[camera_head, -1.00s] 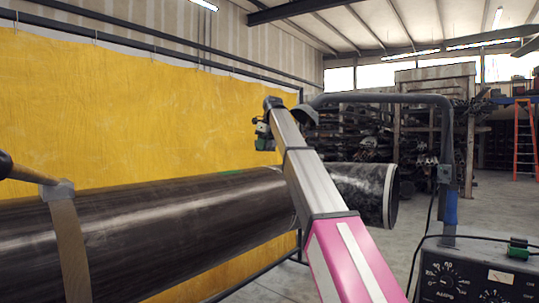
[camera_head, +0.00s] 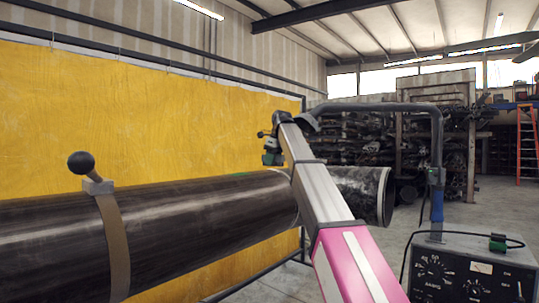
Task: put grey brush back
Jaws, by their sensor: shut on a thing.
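My arm reaches from the lower right towards the pipe. My gripper (camera_head: 272,150) is small and dark at its far end, in front of the yellow curtain (camera_head: 150,110) and above the pipe (camera_head: 190,215). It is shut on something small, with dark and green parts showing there. I cannot make out its shape or tell whether it is the grey brush. No grey brush can be clearly picked out elsewhere in view. My arm covers part of the pipe.
A strap clamp (camera_head: 116,240) with a black ball-ended handle (camera_head: 80,163) sits on the pipe at left. A welding machine (camera_head: 470,270) stands at lower right, beside a dark bent tube frame (camera_head: 400,107). A rack (camera_head: 380,145) and orange ladder (camera_head: 527,140) stand farther back.

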